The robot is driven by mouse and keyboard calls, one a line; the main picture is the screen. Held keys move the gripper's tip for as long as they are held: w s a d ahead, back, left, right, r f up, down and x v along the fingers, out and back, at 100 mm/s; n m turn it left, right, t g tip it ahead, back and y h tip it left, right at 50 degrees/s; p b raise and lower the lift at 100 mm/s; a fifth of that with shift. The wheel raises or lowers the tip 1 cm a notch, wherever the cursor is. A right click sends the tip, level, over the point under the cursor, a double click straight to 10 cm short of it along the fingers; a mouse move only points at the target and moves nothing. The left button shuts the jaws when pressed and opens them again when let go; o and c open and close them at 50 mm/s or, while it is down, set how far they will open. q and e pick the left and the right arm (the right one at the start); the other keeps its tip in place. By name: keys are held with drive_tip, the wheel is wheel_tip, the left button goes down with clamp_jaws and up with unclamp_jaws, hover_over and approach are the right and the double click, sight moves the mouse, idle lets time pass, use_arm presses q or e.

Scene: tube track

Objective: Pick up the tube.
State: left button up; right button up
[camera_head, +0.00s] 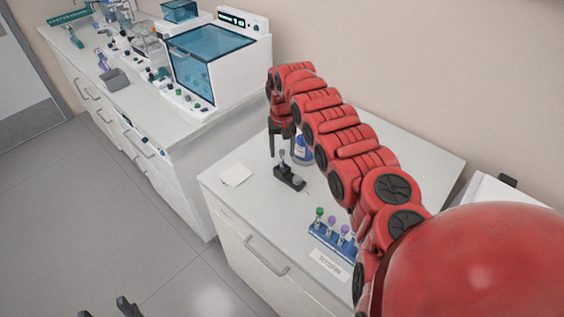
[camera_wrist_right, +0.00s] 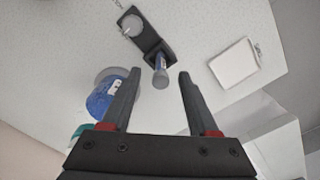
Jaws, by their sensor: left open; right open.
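A tube (camera_wrist_right: 160,72) with a grey cap and a blue body stands in a small black holder (camera_wrist_right: 150,40) on the white counter. In the head view the holder (camera_head: 290,180) is below my right gripper (camera_head: 281,150), with the grey-capped tube (camera_head: 282,159) rising from it. My right gripper (camera_wrist_right: 160,76) is open and empty, its fingers pointing down. In the right wrist view the tube's cap appears between the two fingertips; contact does not show. My left gripper (camera_head: 108,309) is open at the bottom edge, over the floor, far from the holder and mostly cut off.
A bottle with a blue label (camera_head: 301,149) stands close beside the right fingers. A blue rack (camera_head: 331,242) holds several coloured-cap tubes at the counter's front, by a label card (camera_head: 330,265). A white pad (camera_head: 236,175) lies left. A glass-fronted machine (camera_head: 210,62) stands behind.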

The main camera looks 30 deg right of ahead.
wheel_tip(320, 180, down, 4)
drive_tip(key=shift+a+r+p, duration=0.15)
drive_tip(key=shift+p, duration=0.45)
drive_tip(key=shift+f, duration=0.4)
clamp_jaws()
drive_tip(key=shift+r, duration=0.1)
drive_tip(key=shift+w+r, duration=0.1)
drive_tip(key=shift+r, duration=0.4)
wheel_tip(320, 180, up, 8)
drive_tip(key=b, duration=0.3)
drive_tip(key=shift+r, duration=0.45)
